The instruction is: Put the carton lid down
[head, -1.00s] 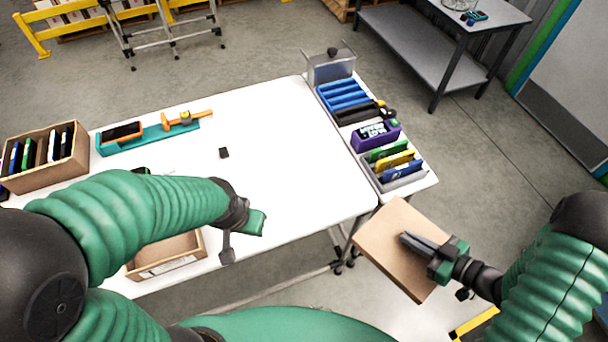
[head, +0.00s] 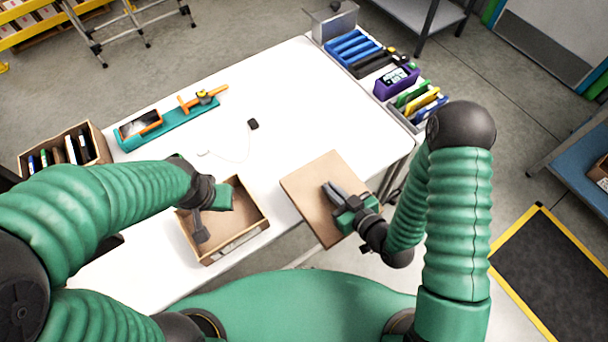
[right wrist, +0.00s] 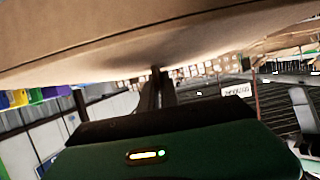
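The carton lid (head: 305,190) is a flat brown panel, held tilted over the table's front edge in the head view. My right gripper (head: 333,190) is shut on the lid, its dark fingers lying close together against it. In the right wrist view the lid (right wrist: 110,45) spans the top, at the tips of the shut fingers (right wrist: 156,80). An open brown carton (head: 256,212) stands at the table's front edge, left of the lid. My left gripper (head: 203,222) is over the carton's left part; its finger opening cannot be made out.
On the white table (head: 270,95) stand a box of upright slim items (head: 95,140) at left and a teal tray with an orange tool (head: 170,128). A small black block (head: 253,124) with a thin cable lies mid-table. Coloured bins (head: 355,50) line the right side. The table's middle is mostly clear.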

